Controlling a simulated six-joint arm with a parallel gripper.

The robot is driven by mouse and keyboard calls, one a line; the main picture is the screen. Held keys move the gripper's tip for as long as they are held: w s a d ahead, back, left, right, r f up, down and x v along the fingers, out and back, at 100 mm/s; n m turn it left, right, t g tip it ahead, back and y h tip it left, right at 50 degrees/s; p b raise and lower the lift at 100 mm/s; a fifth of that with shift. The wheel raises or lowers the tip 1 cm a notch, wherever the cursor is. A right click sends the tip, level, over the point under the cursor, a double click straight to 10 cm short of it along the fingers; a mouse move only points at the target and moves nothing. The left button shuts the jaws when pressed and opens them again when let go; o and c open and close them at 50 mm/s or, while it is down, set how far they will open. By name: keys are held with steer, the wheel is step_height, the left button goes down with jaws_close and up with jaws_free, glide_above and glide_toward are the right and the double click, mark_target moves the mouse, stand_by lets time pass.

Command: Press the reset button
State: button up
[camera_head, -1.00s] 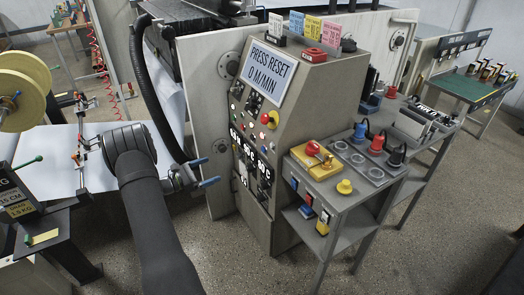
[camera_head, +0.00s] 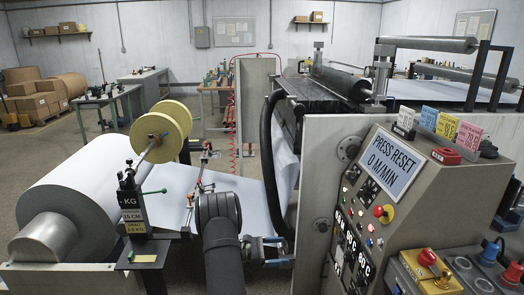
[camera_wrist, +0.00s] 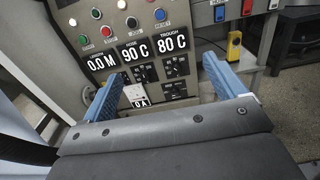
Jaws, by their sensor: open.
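In the wrist view a row of buttons runs along the panel's top: green (camera_wrist: 84,40), red (camera_wrist: 107,32), black (camera_wrist: 132,22) and a blue button (camera_wrist: 160,14) at the right. The small label under the blue one looks like "RESET". My gripper (camera_head: 275,251) is left of the panel in the head view. Its blue fingers (camera_wrist: 160,85) are spread wide and empty, facing the panel's lower part. The blue button appears above and between them, apart from both.
Displays (camera_wrist: 135,54) read 0.0 M, 90 C and 80 C, with black knobs below. A red emergency-style knob (camera_head: 384,213) sticks out of the panel. A side table (camera_head: 440,272) with a yellow box stands right. A paper roll (camera_head: 75,190) and web lie left.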

jaws_close()
stand_by(1.4)
